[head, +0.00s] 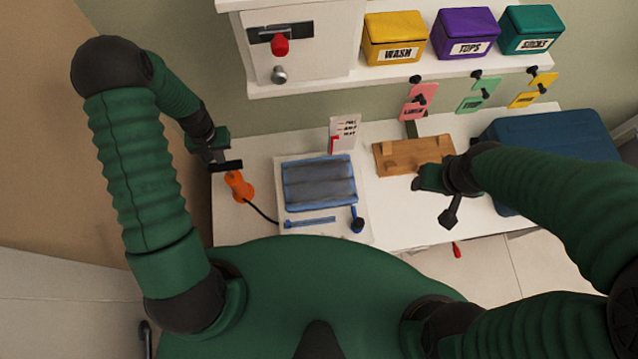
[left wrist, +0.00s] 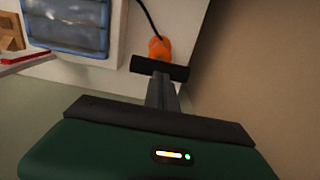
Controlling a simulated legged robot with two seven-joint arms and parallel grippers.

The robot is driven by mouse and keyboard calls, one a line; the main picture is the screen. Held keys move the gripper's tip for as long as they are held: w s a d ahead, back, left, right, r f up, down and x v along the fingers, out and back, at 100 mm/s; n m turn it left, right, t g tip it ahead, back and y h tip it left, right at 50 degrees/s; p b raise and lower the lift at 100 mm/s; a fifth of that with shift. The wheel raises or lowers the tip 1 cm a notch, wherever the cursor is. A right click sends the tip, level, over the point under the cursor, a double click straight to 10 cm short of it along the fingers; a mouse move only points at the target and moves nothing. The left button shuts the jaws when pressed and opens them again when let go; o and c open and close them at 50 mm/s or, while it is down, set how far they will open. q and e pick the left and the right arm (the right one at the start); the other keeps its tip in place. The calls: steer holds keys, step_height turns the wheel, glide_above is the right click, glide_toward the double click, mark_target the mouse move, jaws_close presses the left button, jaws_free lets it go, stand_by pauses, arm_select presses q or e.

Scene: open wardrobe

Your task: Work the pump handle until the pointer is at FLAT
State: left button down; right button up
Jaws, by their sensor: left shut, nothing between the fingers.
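The orange pump piece (head: 238,187) lies on the left end of the white table; it also shows in the left wrist view (left wrist: 158,49). A black hose runs from it to the blue-edged bag (head: 318,182). I cannot tell its handle from its body. My left gripper (head: 227,166) is shut and empty, its dark tips just above or against the orange piece; contact is unclear. The tips cross the left wrist view (left wrist: 160,68). The white gauge card (head: 346,130) stands behind the bag with a red pointer (head: 333,146) at its lower left; its words are too small to read.
My right gripper (head: 450,210) hangs over the table's right part, near a wooden board (head: 398,158). A blue case (head: 555,137) stands at the right. Yellow, purple and teal boxes (head: 466,34) sit on the shelf above. A brown wall (head: 45,160) is close on the left.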

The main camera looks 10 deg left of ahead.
arm_select(q)
steer(key=shift+r, duration=0.15)
stand_by(0.4)
step_height(320, 180, up, 6)
steer(key=p, duration=0.4)
steer(key=s+d+f+m+t+b, duration=0.1)
steer(key=s+d+b, duration=0.3)
steer(key=d+b, duration=0.4)
steer(key=s+d+f+m+t+b, duration=0.1)
steer(key=s+d+f+m+b, duration=0.1)
steer(key=d+b, duration=0.7)
steer(key=shift+s+f+m+t+b, duration=0.3)
steer(key=shift+s+b, duration=0.55)
steer(key=shift+b, duration=1.15)
